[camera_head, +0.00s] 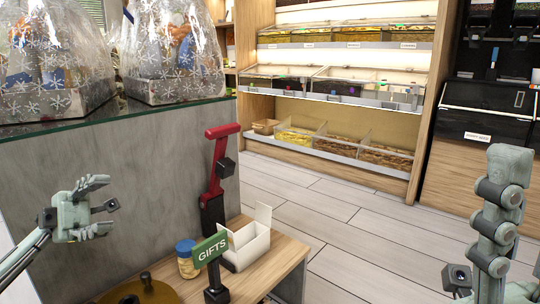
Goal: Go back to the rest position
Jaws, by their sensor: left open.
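My left gripper (107,206) is at the left, in front of the grey counter panel. Its grey fingers are spread apart and point right, with nothing held between them. It is to the left of the small wooden table and apart from the things on it. My right arm (496,222) stands upright at the right edge of the view. The fingers of my right gripper do not show.
Two snowflake-wrapped hampers (52,57) (172,48) stand on the glass-topped counter (130,110). The wooden table (268,262) holds a green GIFTS sign (210,249), an open white box (247,245) and a jar (187,259). A red-and-black stand (216,180) rises behind. Floor at right is clear.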

